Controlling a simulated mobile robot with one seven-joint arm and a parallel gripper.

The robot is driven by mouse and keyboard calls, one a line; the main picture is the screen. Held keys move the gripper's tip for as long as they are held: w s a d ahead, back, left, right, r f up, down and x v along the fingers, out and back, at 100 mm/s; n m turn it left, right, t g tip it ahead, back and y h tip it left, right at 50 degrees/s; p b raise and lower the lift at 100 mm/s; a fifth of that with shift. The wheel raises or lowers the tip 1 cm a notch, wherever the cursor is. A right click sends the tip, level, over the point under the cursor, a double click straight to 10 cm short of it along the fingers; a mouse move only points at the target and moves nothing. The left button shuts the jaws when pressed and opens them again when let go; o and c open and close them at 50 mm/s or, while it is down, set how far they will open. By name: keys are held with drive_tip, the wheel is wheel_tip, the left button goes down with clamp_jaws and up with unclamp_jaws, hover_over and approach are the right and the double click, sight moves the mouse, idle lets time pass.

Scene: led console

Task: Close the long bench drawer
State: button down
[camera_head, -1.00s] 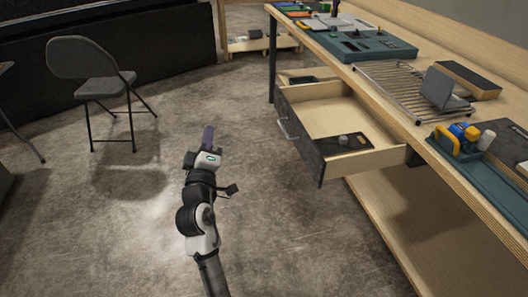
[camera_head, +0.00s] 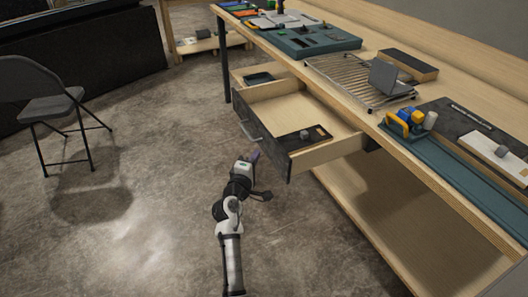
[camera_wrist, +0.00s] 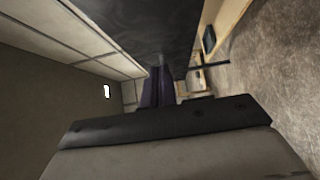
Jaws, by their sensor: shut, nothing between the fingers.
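The long bench drawer (camera_head: 320,113) is open, pulled out from under the workbench in the head view. It has pale wood sides, a dark front panel (camera_head: 272,146) and a metal bar handle (camera_head: 249,133). My gripper (camera_head: 254,156) is shut and empty, just in front of the dark panel near its lower right part. I cannot tell whether the fingertips touch it. In the wrist view the purple fingers (camera_wrist: 157,88) are together, close to a dark surface (camera_wrist: 140,28) that looks like the drawer front.
A dark tray with a small grey piece (camera_head: 305,135) lies in the drawer. A second, smaller drawer (camera_head: 255,76) stands open beyond it. The bench top (camera_head: 380,115) holds a wire rack and tools. A folding chair (camera_head: 40,95) stands left; floor between is clear.

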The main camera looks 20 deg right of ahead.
sight(269, 147)
drive_tip(key=shift+d+p, duration=0.45)
drive_tip(key=shift+d, duration=1.15)
drive_tip(key=shift+d, duration=0.15)
